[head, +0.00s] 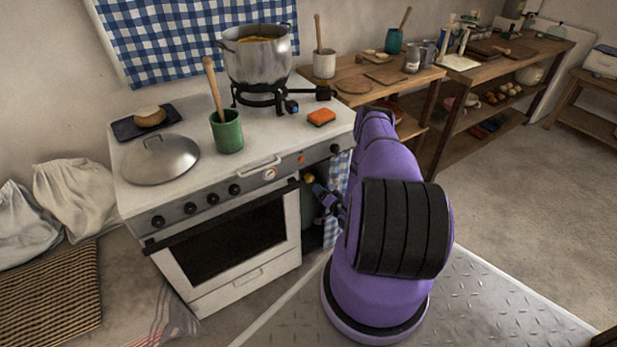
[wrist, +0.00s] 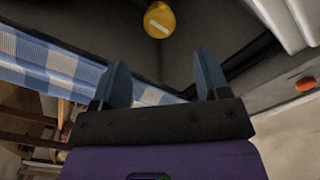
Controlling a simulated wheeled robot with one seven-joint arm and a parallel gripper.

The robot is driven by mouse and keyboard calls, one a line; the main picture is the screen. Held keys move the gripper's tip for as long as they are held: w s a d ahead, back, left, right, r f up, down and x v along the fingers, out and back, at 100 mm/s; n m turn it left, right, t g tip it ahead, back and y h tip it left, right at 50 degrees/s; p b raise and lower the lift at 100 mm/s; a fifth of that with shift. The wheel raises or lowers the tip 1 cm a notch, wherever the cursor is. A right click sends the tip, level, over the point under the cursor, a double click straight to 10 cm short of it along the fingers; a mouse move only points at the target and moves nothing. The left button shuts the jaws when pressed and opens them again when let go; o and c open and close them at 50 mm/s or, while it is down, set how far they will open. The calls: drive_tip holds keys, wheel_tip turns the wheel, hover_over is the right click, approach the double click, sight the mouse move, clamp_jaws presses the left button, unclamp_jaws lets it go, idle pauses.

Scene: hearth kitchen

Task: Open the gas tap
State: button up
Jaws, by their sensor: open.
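The gas tap appears to be a round yellow knob with a pale bar across its face (wrist: 159,20), at the top of the wrist view. In the head view a small yellow part (head: 309,178) shows beside the stove's right side, just past my gripper (head: 323,195). My gripper (wrist: 160,75) is open and empty, its two blue-grey fingers pointing toward the knob. The knob lies beyond the fingertips, roughly between them in the picture, and apart from them. A dark green body (head: 309,214), perhaps a gas bottle, is mostly hidden behind the stove and gripper.
The white stove (head: 240,290) stands close on the left of my gripper, with a dark front rail (head: 220,222). A blue checked cloth (head: 336,172) hangs close by; it also shows in the wrist view (wrist: 60,68). A pot (head: 257,62) stands on the burner.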

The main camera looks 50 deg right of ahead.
sight(312, 179)
drive_tip(key=x, duration=0.9)
drive_tip(key=shift+w, duration=0.2)
drive_tip(key=c, duration=0.9)
drive_tip(key=shift+c, duration=0.2)
